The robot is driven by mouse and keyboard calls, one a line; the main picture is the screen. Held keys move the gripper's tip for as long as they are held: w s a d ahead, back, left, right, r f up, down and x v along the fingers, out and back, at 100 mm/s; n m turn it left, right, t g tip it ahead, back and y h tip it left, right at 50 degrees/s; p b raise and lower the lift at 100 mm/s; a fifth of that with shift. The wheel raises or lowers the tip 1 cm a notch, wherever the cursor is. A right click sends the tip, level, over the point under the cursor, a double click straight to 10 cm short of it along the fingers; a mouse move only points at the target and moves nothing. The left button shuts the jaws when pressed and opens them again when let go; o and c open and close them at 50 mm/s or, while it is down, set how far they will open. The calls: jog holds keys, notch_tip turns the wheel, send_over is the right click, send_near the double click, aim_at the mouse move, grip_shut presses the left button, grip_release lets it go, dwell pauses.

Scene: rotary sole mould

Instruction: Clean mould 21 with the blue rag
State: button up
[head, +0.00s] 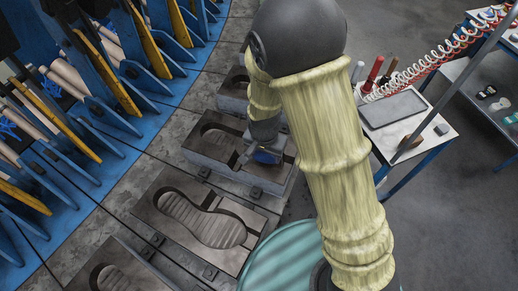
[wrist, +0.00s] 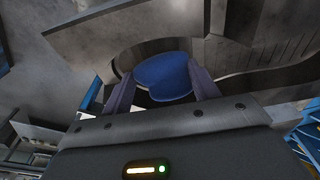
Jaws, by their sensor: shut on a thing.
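My gripper (head: 264,151) is shut on the blue rag (head: 270,157), at the right part of a raised grey mould block (head: 205,153) with a sole-shaped cavity. In the wrist view the rag (wrist: 165,75) bulges between the two fingers of my gripper (wrist: 162,90), close in front of the curved cavity wall of the mould (wrist: 268,88). I cannot tell whether the rag touches the mould surface. No number is readable on the mould, so I cannot tell which one is mould 21.
A nearer mould (head: 200,218) and a farther mould (head: 236,85) flank this one on the ring. Blue racks with yellow bars (head: 115,65) stand at left. A table with a grey tray (head: 392,107) and coiled red and white hoses (head: 405,75) is at right.

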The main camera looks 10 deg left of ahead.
aim_at(234, 145)
jog(key=shift+s+d, duration=0.15)
jog(key=shift+d, duration=0.35)
jog(key=shift+a, duration=0.15)
jog(key=shift+w+a+p, duration=0.3)
jog(key=shift+w+a, duration=0.05)
jog(key=shift+a, duration=0.6)
jog(key=shift+w+a+p, duration=0.35)
jog(key=shift+w+a, duration=0.05)
jog(key=shift+a, duration=0.55)
jog(key=shift+w+a+p, duration=0.3)
jog(key=shift+w+a, duration=0.05)
jog(key=shift+a, duration=0.6)
jog(key=shift+w+a+p, duration=0.25)
jog(key=shift+a, duration=0.75)
jog(key=shift+w+a+p, duration=0.25)
jog(key=shift+a, duration=0.7)
jog(key=shift+w+a+p, duration=0.25)
jog(key=shift+a, duration=0.75)
